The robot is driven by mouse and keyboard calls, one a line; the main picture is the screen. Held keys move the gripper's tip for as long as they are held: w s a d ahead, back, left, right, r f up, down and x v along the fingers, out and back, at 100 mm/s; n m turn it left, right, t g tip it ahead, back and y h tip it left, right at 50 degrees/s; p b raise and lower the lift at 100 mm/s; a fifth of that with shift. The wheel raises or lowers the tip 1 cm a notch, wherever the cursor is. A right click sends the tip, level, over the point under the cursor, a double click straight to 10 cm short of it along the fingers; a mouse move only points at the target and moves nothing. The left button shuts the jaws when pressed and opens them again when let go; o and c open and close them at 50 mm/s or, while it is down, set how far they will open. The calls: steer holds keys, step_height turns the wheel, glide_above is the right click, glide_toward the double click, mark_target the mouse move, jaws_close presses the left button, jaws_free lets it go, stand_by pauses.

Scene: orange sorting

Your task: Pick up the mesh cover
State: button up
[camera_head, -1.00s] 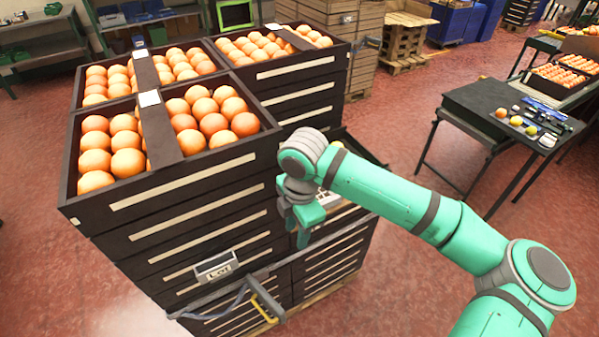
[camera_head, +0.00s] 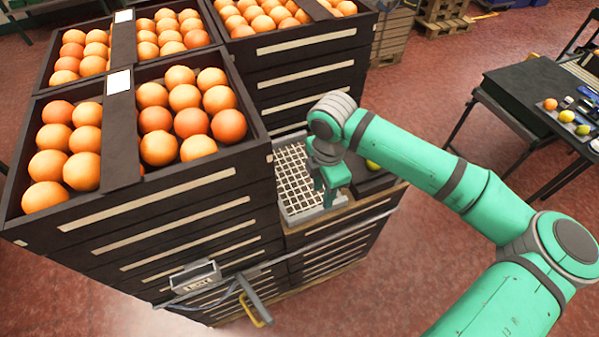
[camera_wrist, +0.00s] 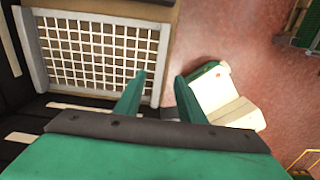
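The mesh cover (camera_head: 292,178) is a pale grey frame with a white grid. In the head view it lies on the lower stack, right beside the tall orange crates. In the wrist view the mesh cover (camera_wrist: 103,22) fills the upper left. My gripper (camera_head: 329,199) is over its right side, pointing down. In the wrist view my gripper (camera_wrist: 160,76) has its two green fingers apart, with the cover's right rail between them in the picture. I cannot tell the fingers' height above the rail. Nothing is held.
Open crates of oranges (camera_head: 165,195) rise high to the left of the cover. A strap with a yellow-handled buckle (camera_head: 255,300) runs around the stack front. A dark table (camera_head: 530,85) with fruit and tools stands at the right. Red floor between is clear.

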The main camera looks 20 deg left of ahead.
mark_target(318, 208)
steer(key=shift+s+a+f, duration=0.15)
steer(key=shift+f, duration=1.6)
steer(key=shift+s+a+f, duration=0.1)
steer(key=shift+f, duration=1.65)
jaws_close()
